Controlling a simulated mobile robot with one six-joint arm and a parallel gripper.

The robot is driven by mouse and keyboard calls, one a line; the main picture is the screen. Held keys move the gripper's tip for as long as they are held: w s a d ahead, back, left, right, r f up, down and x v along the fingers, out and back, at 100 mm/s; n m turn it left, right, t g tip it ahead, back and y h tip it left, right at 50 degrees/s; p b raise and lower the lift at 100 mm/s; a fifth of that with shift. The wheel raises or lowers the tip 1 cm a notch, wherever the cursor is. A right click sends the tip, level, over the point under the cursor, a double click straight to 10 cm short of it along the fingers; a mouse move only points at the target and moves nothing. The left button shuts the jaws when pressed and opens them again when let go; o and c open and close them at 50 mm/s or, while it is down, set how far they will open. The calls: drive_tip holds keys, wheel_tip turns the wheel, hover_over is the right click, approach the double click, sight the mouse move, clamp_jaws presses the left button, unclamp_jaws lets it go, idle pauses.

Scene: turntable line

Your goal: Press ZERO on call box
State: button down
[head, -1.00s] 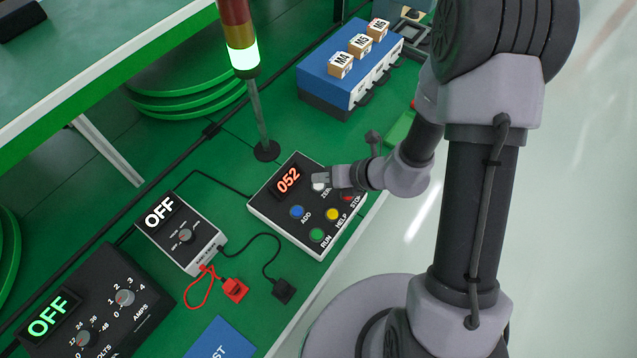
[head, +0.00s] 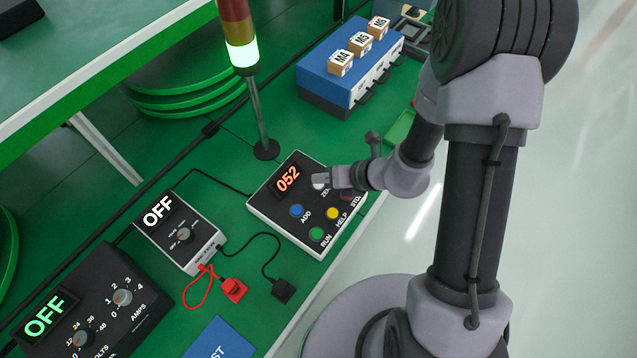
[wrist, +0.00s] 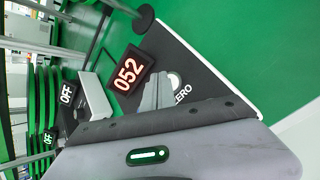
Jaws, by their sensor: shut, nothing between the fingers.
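The call box (head: 273,216) is a black-topped box with white sides on the green bench. Its display (head: 287,179) reads 052 in orange, and it also shows in the wrist view (wrist: 128,72). The white ZERO button (wrist: 173,81) lies just beyond my fingertips in the wrist view. In the head view the ZERO button (head: 318,184) is mostly hidden by my gripper (head: 319,179). My gripper is shut and empty, with its tips right at the button. I cannot tell whether they touch it. The blue ADD (head: 297,211), yellow HELP (head: 333,214) and green RUN (head: 316,233) buttons are uncovered.
A signal lamp pole (head: 258,115) stands behind the box. A meter reading OFF (head: 178,233) and a power supply reading OFF (head: 92,302) stand left. A blue rack with labelled blocks (head: 345,75) is behind. My arm covers the STOP corner.

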sight(322, 186)
drive_tip(key=shift+f+b, duration=0.3)
drive_tip(key=shift+f, duration=0.1)
idle(0.5)
drive_tip(key=shift+r, duration=0.15)
drive_tip(key=shift+r+p, duration=0.7)
drive_tip(key=shift+p, duration=0.05)
wheel_tip(322, 186, up, 5)
drive_tip(key=p, duration=0.4)
idle(0.6)
